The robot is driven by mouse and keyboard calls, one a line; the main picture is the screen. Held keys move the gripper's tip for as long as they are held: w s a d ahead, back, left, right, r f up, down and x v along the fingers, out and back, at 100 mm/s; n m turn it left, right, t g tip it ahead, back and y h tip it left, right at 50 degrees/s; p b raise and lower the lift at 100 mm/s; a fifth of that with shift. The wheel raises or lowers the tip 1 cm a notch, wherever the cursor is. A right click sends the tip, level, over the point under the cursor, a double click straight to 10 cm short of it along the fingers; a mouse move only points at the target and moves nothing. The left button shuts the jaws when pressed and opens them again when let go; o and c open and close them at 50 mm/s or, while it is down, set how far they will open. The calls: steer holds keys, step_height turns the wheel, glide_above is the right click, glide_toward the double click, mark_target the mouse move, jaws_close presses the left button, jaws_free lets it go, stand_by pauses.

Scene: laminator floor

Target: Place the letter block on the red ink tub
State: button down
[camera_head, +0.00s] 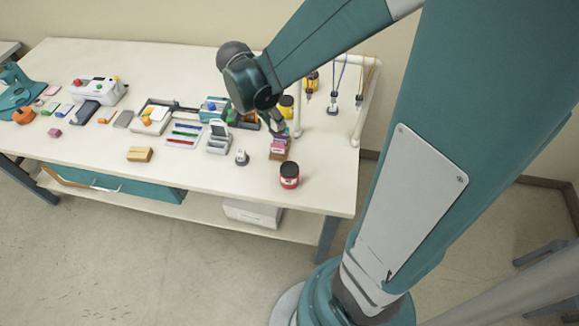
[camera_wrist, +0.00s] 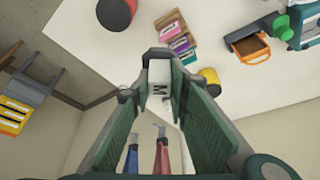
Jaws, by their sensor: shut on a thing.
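A pale letter block with an M on it (camera_wrist: 158,88) sits between the fingers of my gripper (camera_wrist: 161,73) in the wrist view. The gripper is shut on it. In the head view my gripper (camera_head: 278,126) is above the right part of the table, and the block cannot be made out there. The red ink tub (camera_head: 289,182), with a dark lid, stands near the table's front right edge, nearer the front than my gripper. It also shows at the top left of the wrist view (camera_wrist: 124,8), apart from the held block.
Coloured pads (camera_head: 279,147) lie just behind the red tub. A yellow tub (camera_head: 286,108) stands behind my gripper. A rack (camera_head: 355,130) with hanging tools is at the right. A small grey stamp (camera_head: 241,158) stands left of the red tub. Bare tabletop surrounds the red tub's front and right.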

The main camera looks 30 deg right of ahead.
steer(key=s+a+m, duration=0.1)
steer(key=s+m, duration=0.1)
steer(key=s, duration=0.7)
steer(key=shift+s+a+r+g+p, duration=0.2)
steer(key=shift+s+g+p, duration=0.05)
steer(key=shift+g+p, duration=0.1)
steer(key=shift+f, duration=0.1)
glide_toward(295, 165)
steer(key=shift+d+f+b, duration=0.15)
steer(key=shift+d+b, duration=0.25)
steer(key=shift+d, duration=0.3)
steer(key=shift+f, duration=1.9)
steer(key=shift+f+b, duration=0.15)
steer(key=shift+b, duration=0.3)
steer(key=c, duration=2.2)
jaws_free()
steer(key=shift+r, duration=0.2)
